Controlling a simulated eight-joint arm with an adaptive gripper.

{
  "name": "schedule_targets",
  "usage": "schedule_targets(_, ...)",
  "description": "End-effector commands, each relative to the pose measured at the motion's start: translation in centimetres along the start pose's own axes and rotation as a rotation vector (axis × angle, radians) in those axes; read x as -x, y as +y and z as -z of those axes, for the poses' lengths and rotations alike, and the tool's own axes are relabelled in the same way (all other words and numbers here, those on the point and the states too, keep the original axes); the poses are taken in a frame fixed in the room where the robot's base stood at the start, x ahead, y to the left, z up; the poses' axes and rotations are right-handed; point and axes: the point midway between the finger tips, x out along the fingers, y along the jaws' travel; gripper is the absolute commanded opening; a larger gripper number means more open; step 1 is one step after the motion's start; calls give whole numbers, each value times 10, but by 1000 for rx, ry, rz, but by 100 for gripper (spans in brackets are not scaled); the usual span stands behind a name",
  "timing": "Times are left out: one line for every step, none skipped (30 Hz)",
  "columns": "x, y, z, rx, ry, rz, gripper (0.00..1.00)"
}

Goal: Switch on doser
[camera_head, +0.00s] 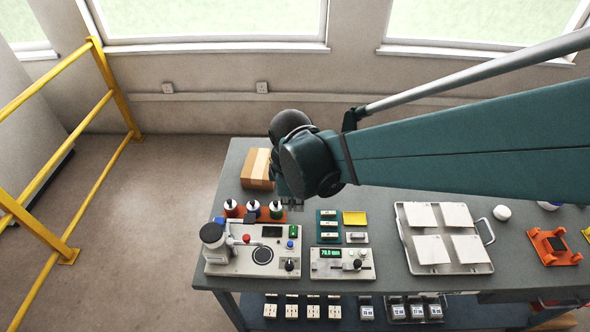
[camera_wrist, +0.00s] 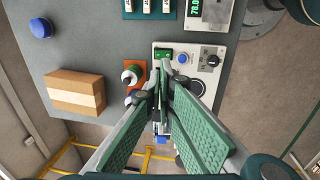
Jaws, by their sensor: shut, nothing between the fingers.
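The likely doser (camera_head: 235,262) is a pale bench unit at the table's front left, with a grey-capped reservoir (camera_head: 213,236) and a round dark plate (camera_head: 262,255). I cannot read the switch's position. My gripper (camera_wrist: 166,82) is shut and empty, its tips above the unit near the green and blue controls. The fingers cover part of the unit in the wrist view. Contact is not visible.
An orange rack of small bottles (camera_head: 253,211) stands behind the unit, with a cardboard box (camera_head: 257,168) farther back. A second unit (camera_head: 342,264) with a lit green display stands to the right, then a tray of tiles (camera_head: 487,266).

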Motion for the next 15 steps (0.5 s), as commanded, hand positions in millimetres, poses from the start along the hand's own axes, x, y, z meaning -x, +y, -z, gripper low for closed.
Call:
schedule_targets(0,0,0,0,0,0,0)
schedule_targets(0,0,0,0,0,0,0)
schedule_targets(0,0,0,0,0,0,0)
schedule_targets(0,0,0,0,0,0,0)
schedule_targets(0,0,0,0,0,0,0)
schedule_targets(0,0,0,0,0,1,0)
schedule_targets(0,0,0,0,0,1,0)
schedule_targets(0,0,0,0,0,1,0)
schedule_targets(-1,0,0,0,0,1,0)
schedule_targets(-1,0,0,0,0,1,0)
schedule_targets(-2,0,0,0,0,1,0)
schedule_targets(-3,0,0,0,0,1,0)
schedule_targets(-4,0,0,0,0,1,0)
schedule_targets(-5,0,0,0,0,1,0)
schedule_targets(-7,0,0,0,0,1,0)
